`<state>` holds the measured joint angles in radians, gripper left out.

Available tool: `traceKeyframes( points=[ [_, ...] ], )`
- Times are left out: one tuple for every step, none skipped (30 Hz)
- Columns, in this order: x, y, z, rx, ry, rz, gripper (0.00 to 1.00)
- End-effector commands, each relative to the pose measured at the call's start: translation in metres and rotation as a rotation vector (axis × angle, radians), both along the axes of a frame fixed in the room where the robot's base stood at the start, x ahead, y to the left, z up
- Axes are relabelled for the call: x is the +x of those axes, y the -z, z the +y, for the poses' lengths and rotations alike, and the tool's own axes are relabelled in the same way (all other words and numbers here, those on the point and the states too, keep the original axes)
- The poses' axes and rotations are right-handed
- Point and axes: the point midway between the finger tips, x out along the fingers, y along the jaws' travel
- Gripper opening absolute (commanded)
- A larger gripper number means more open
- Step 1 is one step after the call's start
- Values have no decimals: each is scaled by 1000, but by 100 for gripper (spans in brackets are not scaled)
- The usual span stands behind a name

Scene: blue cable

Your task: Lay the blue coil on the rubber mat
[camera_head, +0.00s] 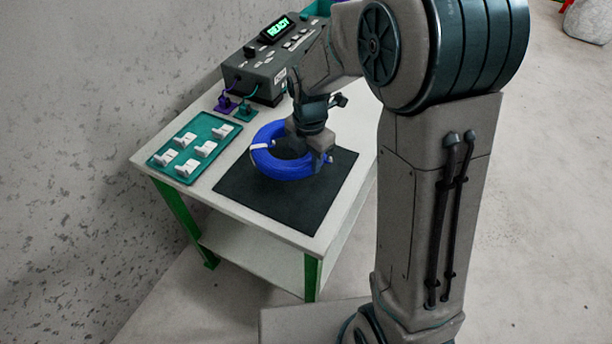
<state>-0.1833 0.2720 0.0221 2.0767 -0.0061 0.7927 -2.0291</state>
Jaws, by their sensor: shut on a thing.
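The blue coil (287,168) is a thick ring of cable with a white tie on its left side. It is over the far part of the black rubber mat (270,208), on the white-topped table. I cannot tell whether it touches the mat or is just above it. My gripper (322,162) points down and is shut on the right side of the coil. The fingers partly hide that side of the ring.
A teal tray (183,168) with several white parts lies left of the mat. A dark device with a lit READY screen (277,28) stands behind, with purple (226,104) and teal (246,112) plugs before it. The mat's near part is clear. A wall is at left.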

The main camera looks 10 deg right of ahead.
Motion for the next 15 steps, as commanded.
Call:
traceKeyframes(
  points=[
    [-6,3,4,1,-2,-3,0],
    [-8,5,5,1,-2,-3,0],
    [-11,7,6,0,-1,-4,0],
    [-12,8,7,0,0,-4,0],
    [-14,9,7,1,1,-4,0],
    [-14,10,8,1,2,-4,0],
    [-15,12,8,1,2,-3,0],
    [-15,15,8,0,2,-2,0],
    [-15,21,8,1,2,-1,0],
    [-15,26,8,0,1,0,0],
    [-16,30,8,-1,1,1,0],
    [-15,36,8,0,1,0,0],
    [-16,40,8,0,1,1,0],
    [-15,43,8,1,1,1,0],
    [-15,47,8,1,2,-2,0]
  ],
)
